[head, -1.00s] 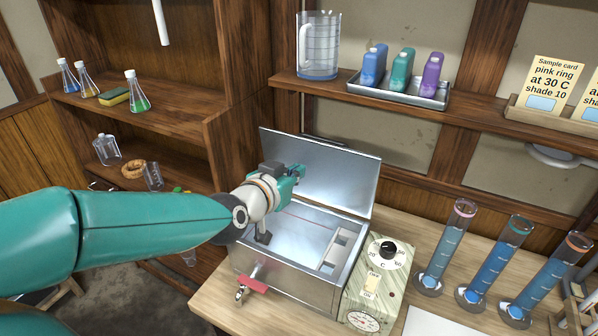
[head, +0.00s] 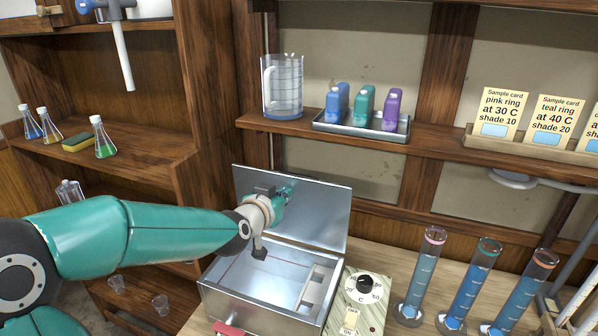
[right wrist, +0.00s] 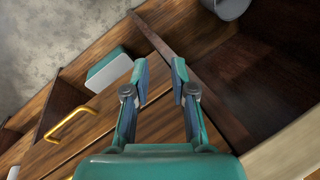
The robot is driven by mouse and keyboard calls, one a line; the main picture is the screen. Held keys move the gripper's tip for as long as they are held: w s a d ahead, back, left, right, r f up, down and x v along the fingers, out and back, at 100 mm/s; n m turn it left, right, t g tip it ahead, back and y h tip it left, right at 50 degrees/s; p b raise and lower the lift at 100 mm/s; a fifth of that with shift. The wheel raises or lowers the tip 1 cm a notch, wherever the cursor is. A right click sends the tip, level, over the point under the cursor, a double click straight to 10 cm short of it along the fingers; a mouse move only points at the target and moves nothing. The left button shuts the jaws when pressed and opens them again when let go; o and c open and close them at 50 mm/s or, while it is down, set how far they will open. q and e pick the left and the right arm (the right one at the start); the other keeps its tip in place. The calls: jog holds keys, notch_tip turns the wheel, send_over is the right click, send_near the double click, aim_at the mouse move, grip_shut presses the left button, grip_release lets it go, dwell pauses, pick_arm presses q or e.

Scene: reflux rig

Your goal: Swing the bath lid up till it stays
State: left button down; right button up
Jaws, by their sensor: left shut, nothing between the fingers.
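The bath lid (head: 318,218) stands raised at the back of the metal bath (head: 262,310), its inner face toward me. The bath is open, and its bare inside shows. My left gripper (head: 286,192) is shut and empty, in front of the lid's inner face near its upper edge. I cannot tell whether its fingertips touch the lid. My right gripper (right wrist: 160,68) shows in the right wrist view, open with nothing between its fingers, away from the bath.
A control panel with a dial (head: 362,287) adjoins the bath on the right. Several blue-filled cylinders, one of them teal-ringed (head: 470,285), stand further right. A shelf above holds a jug (head: 283,90), a bottle tray (head: 360,127) and sample cards (head: 498,113).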

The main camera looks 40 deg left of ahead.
pick_arm(q)
jog(key=v, duration=0.2)
jog(key=r+p+v, duration=0.1)
jog(key=v, duration=0.2)
jog(key=shift+r, duration=0.2)
dwell(0.8)
dwell(0.3)
